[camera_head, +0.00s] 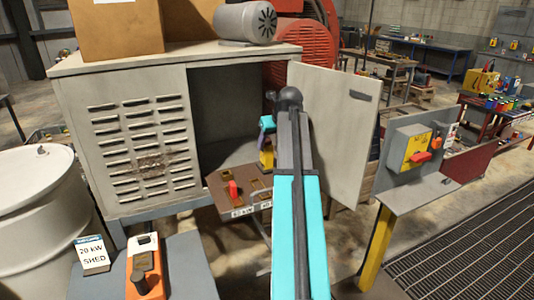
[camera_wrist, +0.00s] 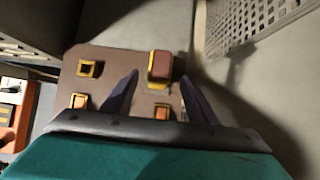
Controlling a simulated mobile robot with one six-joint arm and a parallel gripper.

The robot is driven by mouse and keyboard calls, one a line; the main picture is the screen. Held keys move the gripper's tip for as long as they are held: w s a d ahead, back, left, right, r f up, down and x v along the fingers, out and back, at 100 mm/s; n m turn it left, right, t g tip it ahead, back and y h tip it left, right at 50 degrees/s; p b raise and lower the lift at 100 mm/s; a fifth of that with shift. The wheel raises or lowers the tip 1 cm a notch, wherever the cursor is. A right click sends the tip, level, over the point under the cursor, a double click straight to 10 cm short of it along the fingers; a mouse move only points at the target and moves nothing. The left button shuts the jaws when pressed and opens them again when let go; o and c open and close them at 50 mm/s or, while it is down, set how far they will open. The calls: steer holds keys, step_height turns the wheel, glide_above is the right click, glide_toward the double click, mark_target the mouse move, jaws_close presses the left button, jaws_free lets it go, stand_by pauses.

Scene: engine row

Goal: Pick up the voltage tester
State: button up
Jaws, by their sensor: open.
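No object is clearly marked as the voltage tester. A red block with a yellow edge (camera_wrist: 160,66) stands on a brown panel (camera_wrist: 115,62) with yellow-framed slots. I cannot tell whether it is the tester. In the wrist view, my gripper (camera_wrist: 158,79) is open; its two dark fingers point at the panel, one to each side of the block. I see no finger closed on it. In the head view, my arm hides most of the gripper. The brown panel (camera_head: 216,198) there carries a red piece (camera_head: 233,189), and a yellow piece (camera_head: 267,157) shows beside my arm.
A white drum (camera_head: 35,205) stands far left.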

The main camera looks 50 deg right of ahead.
mark_target(269, 144)
steer(key=shift+w+d+f, duration=0.1)
steer(key=shift+w+f, duration=0.2)
steer(key=shift+f, duration=0.25)
steer(key=shift+w, duration=0.1)
steer(key=shift+p+x, duration=1)
steer(key=shift+x, duration=0.25)
steer(key=shift+p+x, duration=0.35)
steer(key=shift+x, duration=0.95)
jaws_close()
steer(key=shift+r, duration=0.25)
